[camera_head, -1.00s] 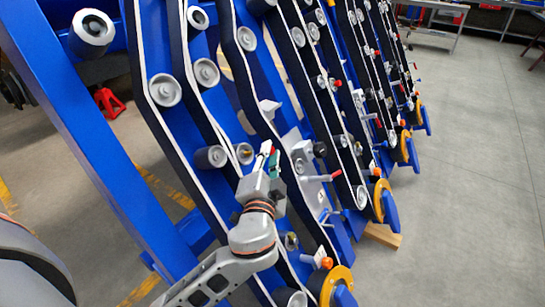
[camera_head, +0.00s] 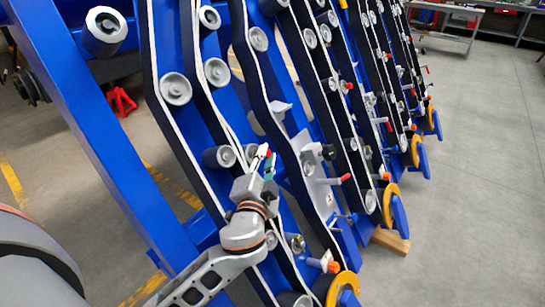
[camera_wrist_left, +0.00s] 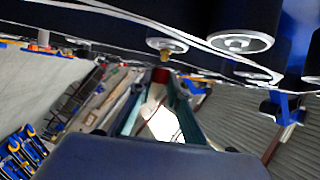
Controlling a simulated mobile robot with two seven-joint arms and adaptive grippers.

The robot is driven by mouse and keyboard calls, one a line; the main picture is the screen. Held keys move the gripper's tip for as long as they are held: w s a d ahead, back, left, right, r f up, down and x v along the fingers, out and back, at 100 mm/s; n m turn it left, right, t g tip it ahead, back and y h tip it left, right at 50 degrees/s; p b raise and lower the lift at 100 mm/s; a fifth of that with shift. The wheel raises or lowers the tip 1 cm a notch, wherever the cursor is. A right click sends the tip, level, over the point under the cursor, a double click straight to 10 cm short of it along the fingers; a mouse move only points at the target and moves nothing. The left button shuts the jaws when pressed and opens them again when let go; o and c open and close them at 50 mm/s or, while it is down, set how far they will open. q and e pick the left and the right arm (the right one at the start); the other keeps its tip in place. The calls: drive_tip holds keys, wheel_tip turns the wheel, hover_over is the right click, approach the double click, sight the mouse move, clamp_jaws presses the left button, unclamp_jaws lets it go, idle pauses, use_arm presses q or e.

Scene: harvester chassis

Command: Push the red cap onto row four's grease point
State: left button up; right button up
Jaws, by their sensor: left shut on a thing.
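My left gripper (camera_head: 265,158) is shut on the small red cap (camera_head: 268,153), held at its fingertips among the blue row units. In the left wrist view the red cap (camera_wrist_left: 160,75) sits between the converging fingertips of the left gripper (camera_wrist_left: 160,84). A brass grease point (camera_wrist_left: 166,56) sticks out from a grey roller (camera_wrist_left: 167,43) just beyond the cap. The two look very close and roughly in line; I cannot tell whether they touch. In the head view the fingers hide most of the grease point. My right gripper is not in view.
Black belts with white edges and grey rollers (camera_head: 176,88) run along the blue frames (camera_head: 85,130) around my left gripper. A red-tipped lever (camera_head: 345,177) and an orange knob (camera_head: 333,267) stick out to the right. Open concrete floor (camera_head: 470,180) lies further right.

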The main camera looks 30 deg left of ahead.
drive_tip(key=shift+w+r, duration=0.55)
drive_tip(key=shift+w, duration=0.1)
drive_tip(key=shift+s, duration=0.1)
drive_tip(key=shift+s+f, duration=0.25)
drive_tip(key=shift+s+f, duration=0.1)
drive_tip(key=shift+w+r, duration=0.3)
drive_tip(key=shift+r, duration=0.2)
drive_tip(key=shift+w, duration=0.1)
